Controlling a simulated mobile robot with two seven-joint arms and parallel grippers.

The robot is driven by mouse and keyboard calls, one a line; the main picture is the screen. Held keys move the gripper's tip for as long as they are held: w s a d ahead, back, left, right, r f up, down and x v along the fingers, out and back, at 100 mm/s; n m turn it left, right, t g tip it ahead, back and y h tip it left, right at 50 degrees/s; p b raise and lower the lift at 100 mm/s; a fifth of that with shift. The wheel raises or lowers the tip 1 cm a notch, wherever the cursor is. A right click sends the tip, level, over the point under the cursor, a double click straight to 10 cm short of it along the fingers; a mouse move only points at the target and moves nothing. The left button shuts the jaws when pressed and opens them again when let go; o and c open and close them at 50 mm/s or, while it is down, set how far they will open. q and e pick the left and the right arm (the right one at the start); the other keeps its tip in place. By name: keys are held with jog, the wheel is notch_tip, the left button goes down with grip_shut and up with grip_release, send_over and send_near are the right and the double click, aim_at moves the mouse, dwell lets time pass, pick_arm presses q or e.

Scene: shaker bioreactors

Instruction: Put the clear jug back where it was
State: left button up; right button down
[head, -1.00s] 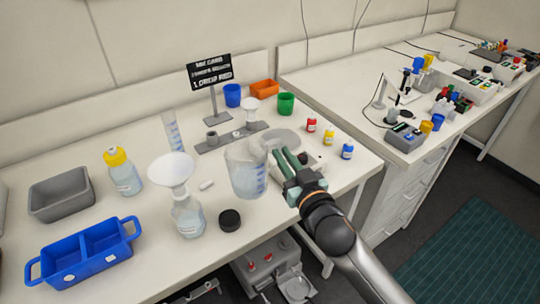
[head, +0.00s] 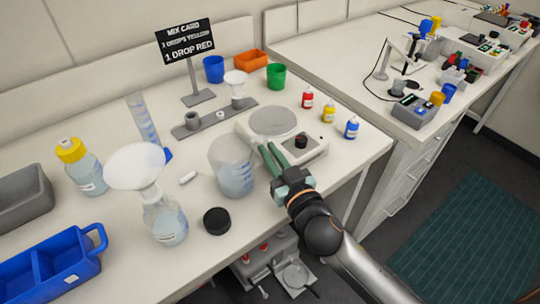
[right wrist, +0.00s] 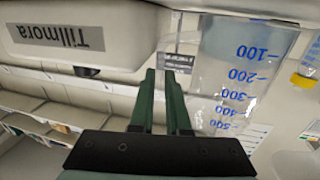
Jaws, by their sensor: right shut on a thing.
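The clear jug (head: 232,168) with blue marks stands upright over the bench, left of the white plate device. It also shows in the right wrist view (right wrist: 240,75), just right of the fingers, with its blue numbers upside down. My right gripper (head: 268,153) comes in from the right and is shut at the jug's handle side. I cannot tell whether the jug's base touches the bench. My left gripper is not in view.
The white plate device (head: 273,121) stands right behind the jug. Small red, yellow and blue (head: 351,129) bottles stand to the right. The bench's front edge is close.

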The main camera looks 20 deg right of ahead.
jog(key=shift+s+f, duration=0.1)
jog(key=shift+f, duration=0.2)
jog(key=c, duration=0.9)
grip_release()
